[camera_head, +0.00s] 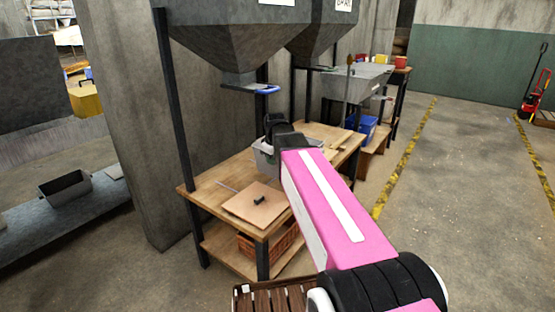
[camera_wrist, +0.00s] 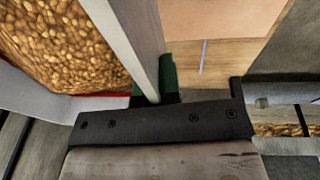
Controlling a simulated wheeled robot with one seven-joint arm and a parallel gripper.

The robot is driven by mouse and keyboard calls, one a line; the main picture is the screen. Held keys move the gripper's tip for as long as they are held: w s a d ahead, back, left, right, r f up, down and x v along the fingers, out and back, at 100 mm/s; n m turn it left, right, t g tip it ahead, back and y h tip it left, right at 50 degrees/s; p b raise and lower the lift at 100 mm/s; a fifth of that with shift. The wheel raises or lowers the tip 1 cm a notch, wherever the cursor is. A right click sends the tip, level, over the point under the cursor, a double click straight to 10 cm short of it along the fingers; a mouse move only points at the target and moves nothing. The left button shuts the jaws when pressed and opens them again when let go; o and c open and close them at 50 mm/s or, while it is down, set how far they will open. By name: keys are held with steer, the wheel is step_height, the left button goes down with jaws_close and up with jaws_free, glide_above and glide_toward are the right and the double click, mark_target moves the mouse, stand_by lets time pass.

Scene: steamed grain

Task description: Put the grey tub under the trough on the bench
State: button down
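The grey tub (camera_head: 262,155) is at the middle of the wooden bench (camera_head: 228,182), partly hidden behind my arm. In the wrist view the tub's pale wall (camera_wrist: 128,32) runs between the green fingertips of my gripper (camera_wrist: 156,88), and golden grain (camera_wrist: 65,40) fills the tub to the left. My gripper appears shut on this wall; its fingertips are hidden in the head view. I cannot tell whether the tub rests on the bench or hangs just above it. A grey trough (camera_head: 365,80) stands on legs beyond the bench.
Grey hoppers hang over the bench; the nearer has a blue-handled outlet (camera_head: 252,88). A board (camera_head: 255,202) with a small dark object lies at the bench's front. Black posts stand along the bench. A blue bin (camera_head: 368,125) is further back. Open floor lies right.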

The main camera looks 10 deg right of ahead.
steer(key=w+a+f, duration=0.1)
steer(key=w, duration=0.1)
steer(key=w+a+f, duration=0.1)
steer(key=w+f, duration=0.1)
steer(key=w, duration=0.1)
steer(key=w+a+f, duration=0.1)
steer(key=w+f, duration=0.1)
steer(key=w, duration=0.1)
steer(key=shift+s+x, duration=0.2)
steer(key=shift+x, duration=0.75)
steer(key=shift+s+x, duration=0.2)
steer(key=shift+x, duration=0.75)
steer(key=shift+d+f, duration=0.1)
steer(key=c, duration=1.7)
jaws_free()
steer(key=shift+f, duration=0.15)
steer(key=o, duration=0.4)
steer(key=shift+s, duration=0.1)
steer(key=v, duration=1.2)
